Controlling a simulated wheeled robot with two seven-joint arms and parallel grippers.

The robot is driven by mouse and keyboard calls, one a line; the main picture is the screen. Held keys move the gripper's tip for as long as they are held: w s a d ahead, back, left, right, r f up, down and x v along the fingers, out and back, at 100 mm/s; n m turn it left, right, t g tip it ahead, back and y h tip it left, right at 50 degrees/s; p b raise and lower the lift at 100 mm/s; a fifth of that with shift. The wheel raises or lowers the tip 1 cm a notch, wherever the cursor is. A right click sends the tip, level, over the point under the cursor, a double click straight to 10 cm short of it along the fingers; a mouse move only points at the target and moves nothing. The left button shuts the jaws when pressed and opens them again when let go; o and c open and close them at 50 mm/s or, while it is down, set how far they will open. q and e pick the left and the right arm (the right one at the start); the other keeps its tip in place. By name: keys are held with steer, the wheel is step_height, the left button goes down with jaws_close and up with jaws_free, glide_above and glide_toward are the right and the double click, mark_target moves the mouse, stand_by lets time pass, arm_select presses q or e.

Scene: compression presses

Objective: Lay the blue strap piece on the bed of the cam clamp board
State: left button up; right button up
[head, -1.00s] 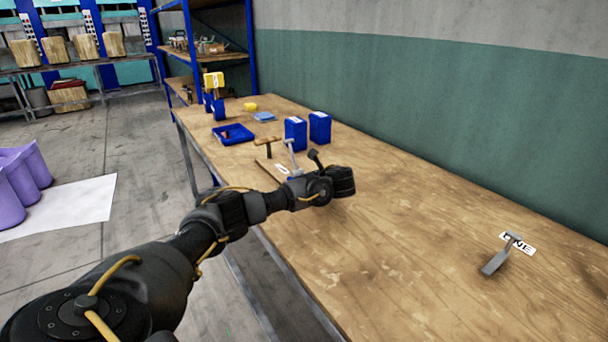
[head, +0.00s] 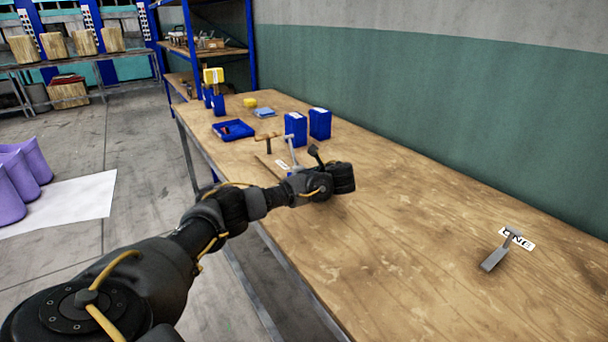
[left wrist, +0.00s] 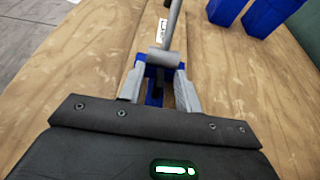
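The cam clamp board (head: 268,163) is a thin wooden board with a white label, lying near the table's left edge, partly behind my left arm. Its grey lever (head: 289,148) stands up and also shows in the left wrist view (left wrist: 173,22), ending in a grey rounded cam (left wrist: 163,59). My left gripper (left wrist: 161,85) is at the clamp, its two grey fingers apart on either side of a blue part (left wrist: 154,83). This may be the blue strap piece; I cannot tell whether the fingers grip it. My right gripper is not in view.
Two blue boxes (head: 296,129) (head: 320,123) stand behind the clamp. A grey bracket (head: 497,254) sits by a label at right. The table's middle is clear.

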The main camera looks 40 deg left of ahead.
arm_select(q)
steer(key=v, duration=0.8)
steer(key=shift+d, duration=0.1)
steer(key=shift+p+v, duration=0.9)
steer(key=shift+p, duration=0.15)
steer(key=shift+s+d+r+p, duration=0.1)
steer(key=shift+d+r+p, duration=0.15)
steer(key=shift+d+p, duration=0.05)
steer(key=shift+d+f, duration=0.1)
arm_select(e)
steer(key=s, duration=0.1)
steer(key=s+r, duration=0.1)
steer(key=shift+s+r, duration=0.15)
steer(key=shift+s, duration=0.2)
